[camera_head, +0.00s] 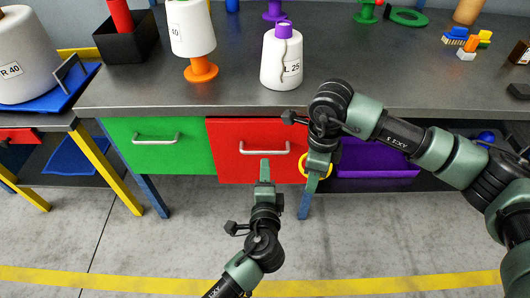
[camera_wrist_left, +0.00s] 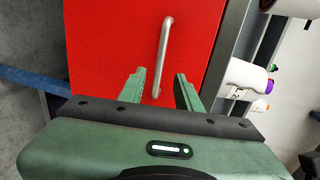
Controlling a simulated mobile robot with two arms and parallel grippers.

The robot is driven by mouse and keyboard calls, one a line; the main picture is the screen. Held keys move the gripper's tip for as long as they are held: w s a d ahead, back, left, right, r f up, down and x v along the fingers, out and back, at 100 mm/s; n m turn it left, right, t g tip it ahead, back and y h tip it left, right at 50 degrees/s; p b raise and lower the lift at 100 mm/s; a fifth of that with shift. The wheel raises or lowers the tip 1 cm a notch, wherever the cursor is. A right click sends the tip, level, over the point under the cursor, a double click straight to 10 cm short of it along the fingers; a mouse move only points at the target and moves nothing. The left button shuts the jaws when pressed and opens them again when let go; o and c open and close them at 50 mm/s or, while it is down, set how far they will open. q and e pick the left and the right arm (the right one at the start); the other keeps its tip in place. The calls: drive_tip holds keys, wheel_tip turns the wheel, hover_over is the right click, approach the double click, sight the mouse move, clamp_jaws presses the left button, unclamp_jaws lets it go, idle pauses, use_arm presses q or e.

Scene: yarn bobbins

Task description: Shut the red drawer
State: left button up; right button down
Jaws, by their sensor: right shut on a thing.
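The red drawer (camera_head: 228,138) is in the middle of the table front, with a silver bar handle (camera_head: 262,152). Its front hangs slightly lower in the picture than the green one beside it; I cannot tell exactly how far out it stands. My left gripper (camera_head: 265,172) is just below the handle in the head view. In the left wrist view my left gripper (camera_wrist_left: 162,88) is open, its fingers apart, pointing at the red drawer front (camera_wrist_left: 120,45), with the handle (camera_wrist_left: 163,50) lying between their lines. My right gripper (camera_head: 314,178) points down, shut on a yellow ring (camera_head: 303,166).
A white bobbin (camera_head: 281,62) and an orange-based bobbin (camera_head: 192,30) stand on the grey table (camera_head: 360,50). A side table with a large bobbin (camera_head: 22,50) is at left.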

sight(265, 151)
use_arm(q)
drive_tip(key=b+x, duration=0.1)
drive_tip(key=x, duration=0.8)
drive_tip(key=shift+w, duration=0.15)
drive_tip(key=c, duration=0.7)
clamp_jaws()
drive_tip(key=shift+f, duration=0.15)
